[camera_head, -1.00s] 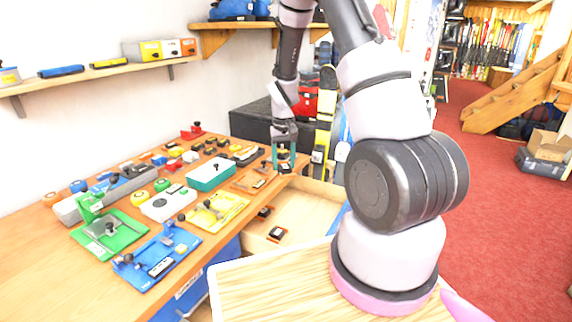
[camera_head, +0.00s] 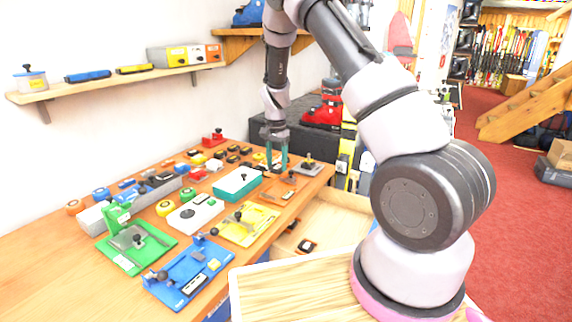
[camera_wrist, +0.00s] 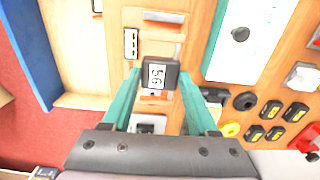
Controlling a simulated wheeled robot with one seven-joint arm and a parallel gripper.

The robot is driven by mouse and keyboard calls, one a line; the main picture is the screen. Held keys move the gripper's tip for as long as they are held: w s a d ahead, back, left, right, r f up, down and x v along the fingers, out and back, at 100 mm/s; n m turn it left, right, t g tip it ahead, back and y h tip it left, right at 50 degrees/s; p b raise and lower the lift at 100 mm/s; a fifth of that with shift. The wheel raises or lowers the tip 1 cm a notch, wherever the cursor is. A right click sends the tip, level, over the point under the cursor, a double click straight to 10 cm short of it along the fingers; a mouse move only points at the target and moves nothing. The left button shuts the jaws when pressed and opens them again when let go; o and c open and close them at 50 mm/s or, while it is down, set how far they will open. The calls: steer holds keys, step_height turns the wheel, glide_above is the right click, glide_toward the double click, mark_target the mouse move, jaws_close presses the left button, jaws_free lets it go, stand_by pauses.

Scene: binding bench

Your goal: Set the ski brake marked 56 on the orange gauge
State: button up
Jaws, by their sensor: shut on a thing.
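My gripper (camera_wrist: 158,88) has teal fingers, shut on a dark ski brake (camera_wrist: 172,72) whose white label reads 56. The brake is over the near part of the orange gauge (camera_wrist: 148,32) in the wrist view; whether it touches the plate I cannot tell. In the head view my gripper (camera_head: 277,165) points down at the back edge of the orange gauge (camera_head: 289,185), near the bench's right end. The held brake is hardly visible there.
Yellow (camera_head: 248,224), blue (camera_head: 190,272) and green (camera_head: 135,245) gauges lie nearer. Several dark brakes (camera_wrist: 272,110) lie beside the gripper. An open drawer (camera_head: 330,225) is below.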

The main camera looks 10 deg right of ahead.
glide_above(277, 190)
steer(key=shift+f, duration=3.2)
steer(key=shift+f, duration=0.6)
steer(key=o, duration=1.3)
steer(key=shift+c, duration=0.2)
steer(key=shift+c, duration=1.3)
steer(key=shift+r, duration=5.75)
